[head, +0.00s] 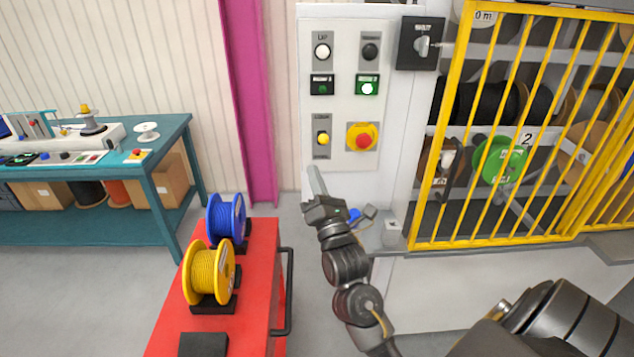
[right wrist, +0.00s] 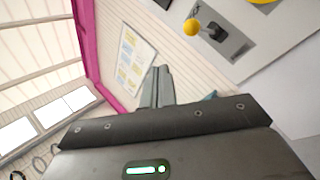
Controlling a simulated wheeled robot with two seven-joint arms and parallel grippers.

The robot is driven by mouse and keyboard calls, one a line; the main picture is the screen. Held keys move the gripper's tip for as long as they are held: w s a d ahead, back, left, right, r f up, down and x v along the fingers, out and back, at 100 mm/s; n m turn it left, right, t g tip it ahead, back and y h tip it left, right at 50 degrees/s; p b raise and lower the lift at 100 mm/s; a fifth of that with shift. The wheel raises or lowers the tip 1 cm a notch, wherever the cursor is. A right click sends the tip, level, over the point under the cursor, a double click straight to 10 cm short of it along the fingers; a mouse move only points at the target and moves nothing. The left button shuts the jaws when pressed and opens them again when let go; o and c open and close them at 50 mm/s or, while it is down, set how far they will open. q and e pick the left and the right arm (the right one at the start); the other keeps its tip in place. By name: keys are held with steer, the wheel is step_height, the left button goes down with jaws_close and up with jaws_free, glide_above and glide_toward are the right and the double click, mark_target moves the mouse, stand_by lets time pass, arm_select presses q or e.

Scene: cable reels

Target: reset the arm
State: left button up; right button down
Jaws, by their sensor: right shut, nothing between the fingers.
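My right arm comes in from the lower right of the head view, and its gripper (head: 316,182) points up, just below the white control panel (head: 340,118). The fingers are together with nothing between them. In the right wrist view the shut fingers (right wrist: 158,88) point away from the camera, with a yellow-knobbed lever (right wrist: 192,28) on the panel beyond and to the right. The same yellow knob shows on the panel's lower left in the head view (head: 322,138). The gripper looks apart from the panel. My left gripper is not in view.
A red cart (head: 262,255) holds a blue reel (head: 226,217) and a yellow reel (head: 209,272), left of my right arm. A yellow barred cage (head: 425,180) with reels stands at right. A teal workbench (head: 165,215) is far left. The panel has a red emergency button (head: 362,141).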

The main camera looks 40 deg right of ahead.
steer(key=shift+s+r, duration=0.1)
steer(key=shift+s, duration=0.25)
stand_by(0.3)
